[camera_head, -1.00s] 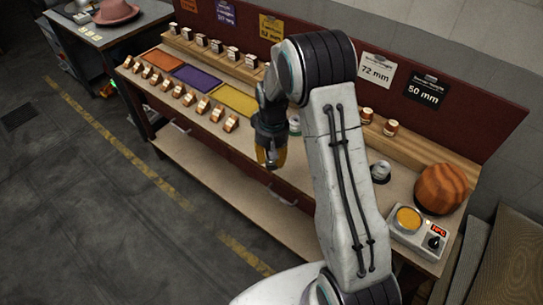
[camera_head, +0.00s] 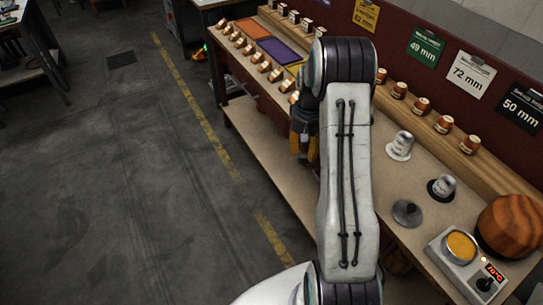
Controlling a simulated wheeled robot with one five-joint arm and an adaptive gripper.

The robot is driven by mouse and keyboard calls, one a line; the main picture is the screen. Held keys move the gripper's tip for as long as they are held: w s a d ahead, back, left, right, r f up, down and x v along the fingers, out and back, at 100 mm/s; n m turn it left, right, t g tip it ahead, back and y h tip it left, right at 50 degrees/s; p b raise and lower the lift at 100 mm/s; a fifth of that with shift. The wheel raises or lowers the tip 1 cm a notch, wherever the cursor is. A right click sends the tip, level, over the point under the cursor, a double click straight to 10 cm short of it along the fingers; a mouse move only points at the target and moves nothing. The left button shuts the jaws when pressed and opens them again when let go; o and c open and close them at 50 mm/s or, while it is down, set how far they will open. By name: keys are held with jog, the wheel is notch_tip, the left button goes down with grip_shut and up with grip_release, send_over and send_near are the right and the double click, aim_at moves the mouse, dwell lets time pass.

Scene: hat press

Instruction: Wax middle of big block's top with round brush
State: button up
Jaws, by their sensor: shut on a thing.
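The big block (camera_head: 511,226) is a rounded, striped brown wooden form at the right end of the workbench. A pot of yellow-orange wax (camera_head: 460,246) sits in a heater with a red display, in front of the block. My gripper (camera_head: 305,148), with yellow fingers, hangs left of my arm by the bench's front edge, well away from the block and the wax. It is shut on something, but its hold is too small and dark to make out. I cannot pick out a round brush with certainty. My arm hides the middle of the bench.
Grey-topped pieces on a white base (camera_head: 399,147) and black base (camera_head: 441,188), and a grey knobbed disc (camera_head: 406,212), stand left of the heater. Several copper-coloured pieces line the back shelf (camera_head: 456,155). The floor (camera_head: 120,190) at left is clear.

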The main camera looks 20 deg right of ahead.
jog(key=s+d+r+m+y+b, duration=0.15)
jog(key=s+d+m, duration=0.45)
jog(key=s+d, duration=1.2)
jog(key=s+d+r+m, duration=0.2)
jog(key=s, duration=0.6)
jog(key=s+d+r+m+t+b, duration=0.1)
jog(key=s+d+r+m, duration=0.15)
jog(key=s, duration=0.65)
jog(key=s+d+r+m, duration=0.1)
jog(key=s+r+m, duration=0.1)
jog(key=s, duration=0.6)
jog(key=shift+y, duration=0.25)
jog(key=b+x, duration=0.2)
jog(key=d+b+x, duration=0.1)
jog(key=b+x, duration=0.2)
jog(key=shift+f+b, duration=0.2)
jog(key=shift+b, duration=0.1)
jog(key=shift+f, duration=0.7)
jog(key=shift+r, duration=0.15)
jog(key=shift+a+p+v, duration=0.25)
jog(key=shift+p+v, duration=0.8)
jog(key=shift+v, duration=0.05)
jog(key=shift+a+p+v, duration=0.2)
jog(key=shift+p+v, duration=0.9)
jog(key=shift+v, duration=0.05)
jog(key=shift+a+p+v, duration=0.25)
jog(key=shift+p+v, duration=0.8)
jog(key=shift+v, duration=0.05)
